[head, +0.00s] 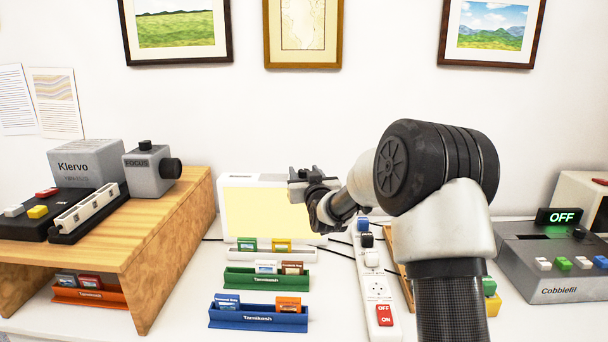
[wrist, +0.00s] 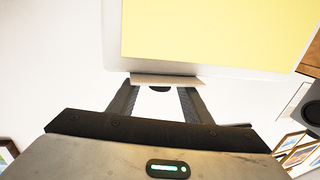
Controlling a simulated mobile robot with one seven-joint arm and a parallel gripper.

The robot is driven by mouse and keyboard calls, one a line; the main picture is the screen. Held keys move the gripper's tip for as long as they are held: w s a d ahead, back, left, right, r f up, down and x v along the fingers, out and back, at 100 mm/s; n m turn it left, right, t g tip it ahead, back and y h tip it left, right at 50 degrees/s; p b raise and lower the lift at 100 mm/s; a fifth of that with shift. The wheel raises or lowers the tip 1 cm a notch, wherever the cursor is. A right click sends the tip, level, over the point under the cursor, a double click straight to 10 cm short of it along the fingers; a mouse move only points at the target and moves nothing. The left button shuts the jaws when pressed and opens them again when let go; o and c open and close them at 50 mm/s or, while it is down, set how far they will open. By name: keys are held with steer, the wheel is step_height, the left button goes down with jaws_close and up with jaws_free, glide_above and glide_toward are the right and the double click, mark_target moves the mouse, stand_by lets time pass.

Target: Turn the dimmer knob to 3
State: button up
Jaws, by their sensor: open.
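A light panel (head: 270,208) with a lit yellow face and pale frame stands against the wall, left of my forearm. My gripper (head: 300,178) is at its upper right edge in the head view. In the wrist view, the gripper (wrist: 163,90) is open, with its two fingers at the panel's (wrist: 215,35) edge. A small dark round part (wrist: 160,88) shows between the fingertips beside a pale ledge (wrist: 167,80). It may be the dimmer knob, but no scale or number is readable. I cannot tell whether the fingers touch it. The head view does not show it clearly.
Colored card holders (head: 258,318) stand before the panel. A power strip (head: 378,290) with a red switch lies right of them. A wooden shelf (head: 195,215) with devices is at left. A grey device (head: 555,265) reading OFF is at right. Framed prints (head: 303,30) hang above.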

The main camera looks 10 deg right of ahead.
steer(key=shift+w, duration=0.45)
steer(key=shift+c, duration=0.3)
steer(key=c, duration=1)
